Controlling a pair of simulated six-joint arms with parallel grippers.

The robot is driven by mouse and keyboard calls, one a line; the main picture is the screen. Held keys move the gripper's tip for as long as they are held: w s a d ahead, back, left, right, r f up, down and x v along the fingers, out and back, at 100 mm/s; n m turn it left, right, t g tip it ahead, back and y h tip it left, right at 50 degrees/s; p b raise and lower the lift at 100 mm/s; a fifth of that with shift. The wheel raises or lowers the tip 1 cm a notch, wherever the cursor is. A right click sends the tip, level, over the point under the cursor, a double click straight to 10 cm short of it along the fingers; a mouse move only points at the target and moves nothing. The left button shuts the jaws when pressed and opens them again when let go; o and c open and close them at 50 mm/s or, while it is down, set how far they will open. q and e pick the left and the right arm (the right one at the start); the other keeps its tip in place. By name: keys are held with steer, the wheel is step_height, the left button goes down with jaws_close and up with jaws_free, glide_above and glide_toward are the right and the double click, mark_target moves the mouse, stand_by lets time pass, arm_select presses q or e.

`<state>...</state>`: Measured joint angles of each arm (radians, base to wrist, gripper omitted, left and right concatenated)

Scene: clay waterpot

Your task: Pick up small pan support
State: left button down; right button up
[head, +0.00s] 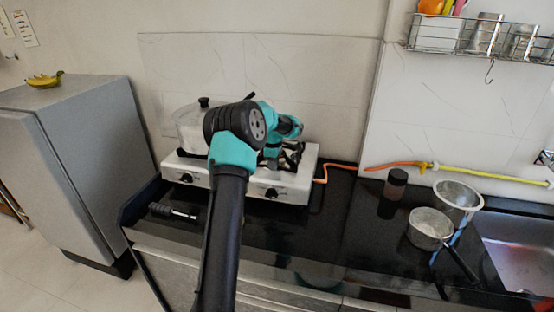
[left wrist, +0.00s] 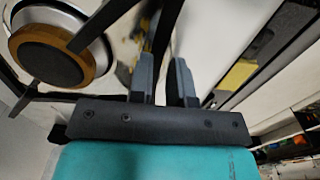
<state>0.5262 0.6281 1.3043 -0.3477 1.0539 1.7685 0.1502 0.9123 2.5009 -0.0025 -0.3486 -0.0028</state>
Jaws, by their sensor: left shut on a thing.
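The black small pan support (head: 293,156) shows in part at the right burner of the white stove (head: 300,180), partly hidden by my left arm. My left gripper (head: 284,150) is at it, with its fingertips hard to make out in the head view. In the left wrist view my left gripper (left wrist: 167,78) has its two grey fingers closed on a dark bar of the small pan support (left wrist: 168,28). A burner (left wrist: 50,55) with an orange-brown ring lies at the left of that view, with dark bars across it. My right gripper is not in view.
A silver pot (head: 190,128) with a lid stands on the stove's left side. A black-handled tool (head: 172,211) lies on the counter in front. A dark jar (head: 396,184), a saucepan (head: 430,226) and a strainer (head: 458,196) stand to the right. The dark counter (head: 320,235) between is clear.

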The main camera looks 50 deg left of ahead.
arm_select(q)
steer(key=shift+r, duration=0.1)
steer(key=shift+r, duration=1.55)
steer(key=shift+s+d+r, duration=0.1)
steer(key=shift+r, duration=0.1)
steer(key=s+d+r, duration=0.1)
steer(key=s+d, duration=0.9)
steer(key=d, duration=0.2)
steer(key=shift+r, duration=0.2)
